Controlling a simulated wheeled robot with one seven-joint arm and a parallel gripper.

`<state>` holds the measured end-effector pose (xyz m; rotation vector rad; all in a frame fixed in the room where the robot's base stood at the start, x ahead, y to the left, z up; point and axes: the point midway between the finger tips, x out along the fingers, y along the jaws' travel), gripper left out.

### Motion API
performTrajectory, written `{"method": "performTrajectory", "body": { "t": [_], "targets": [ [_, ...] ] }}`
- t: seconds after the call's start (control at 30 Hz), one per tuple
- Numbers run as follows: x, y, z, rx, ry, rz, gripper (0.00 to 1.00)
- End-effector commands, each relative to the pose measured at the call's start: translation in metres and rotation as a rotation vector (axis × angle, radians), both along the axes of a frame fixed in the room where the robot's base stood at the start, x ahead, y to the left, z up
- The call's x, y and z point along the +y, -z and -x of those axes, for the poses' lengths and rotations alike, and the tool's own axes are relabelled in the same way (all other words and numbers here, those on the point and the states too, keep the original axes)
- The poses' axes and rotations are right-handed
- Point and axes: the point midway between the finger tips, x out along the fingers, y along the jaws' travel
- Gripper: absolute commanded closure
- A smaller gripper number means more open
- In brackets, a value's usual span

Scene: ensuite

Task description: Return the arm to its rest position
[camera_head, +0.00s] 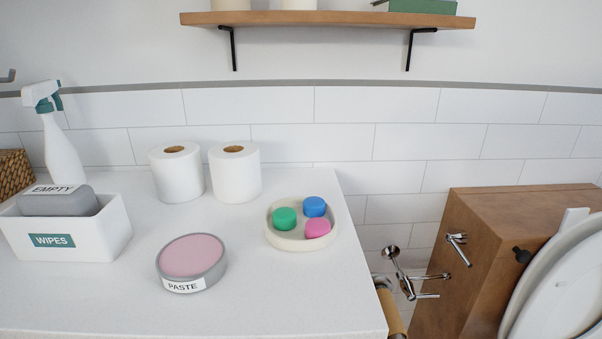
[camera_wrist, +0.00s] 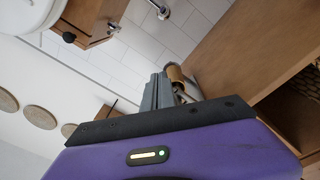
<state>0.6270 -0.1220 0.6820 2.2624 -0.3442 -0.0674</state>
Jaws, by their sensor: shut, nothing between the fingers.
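My gripper (camera_wrist: 160,78) shows in the wrist view, with its purple body below and its grey fingers together at the centre. It is shut and holds nothing. The fingers point toward a brown roll on a holder (camera_wrist: 176,73) by the tiled wall; I cannot tell how close they are. The gripper does not show in the head view.
In the head view the white counter (camera_head: 110,305) bears a spray bottle (camera_head: 55,140), a WIPES box (camera_head: 105,237), a PASTE tin (camera_head: 191,262), two paper rolls and a dish (camera_head: 288,242) with coloured caps. A wooden cabinet (camera_head: 445,270) stands right, a shelf (camera_head: 330,19) above.

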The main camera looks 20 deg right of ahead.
Motion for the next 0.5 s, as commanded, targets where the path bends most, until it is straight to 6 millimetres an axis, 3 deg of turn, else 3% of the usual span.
{"method": "performTrajectory", "body": {
  "t": [0.03,0.23,0.5],
  "targets": [
    [0.017,-0.003,0.017,-0.01,-0.028,-0.129,1.0],
    [0.067,-0.021,0.073,-0.017,-0.095,-0.602,1.0],
    [0.103,-0.034,0.125,0.073,-0.132,-0.864,1.0]
  ]
}}
